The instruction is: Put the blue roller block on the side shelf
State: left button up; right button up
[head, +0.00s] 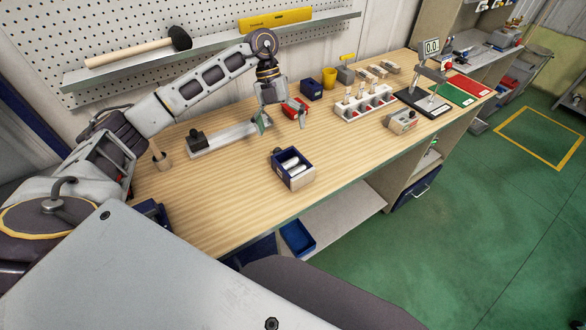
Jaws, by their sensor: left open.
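The blue roller block (293,181) stands on the wooden workbench, near its front edge. It looks like a dark blue open box with white rollers inside. My left gripper (283,121) is open above the back of the bench, behind the block and apart from it, with its fingers pointing down. A red object shows by its right finger; I cannot tell whether they touch. A pale lower shelf (338,217) shows under the bench front; I cannot tell whether it is the side shelf. My right gripper is not in view.
A grey rail fixture (222,140) lies left of the gripper. A white rack (365,105), a grey control box (402,122) and a scale display (432,47) stand to the right. A wall shelf (210,52) holds a mallet. A blue bin (297,238) sits below.

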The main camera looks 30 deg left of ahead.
aim_at(289, 161)
pick_arm(q)
jog(key=shift+n, duration=3.9)
jog(key=shift+d+f, duration=0.1)
jog(key=shift+f, duration=0.05)
jog(key=p+x, duration=0.1)
jog(key=x, duration=0.7)
jog(key=shift+d+f, duration=0.15)
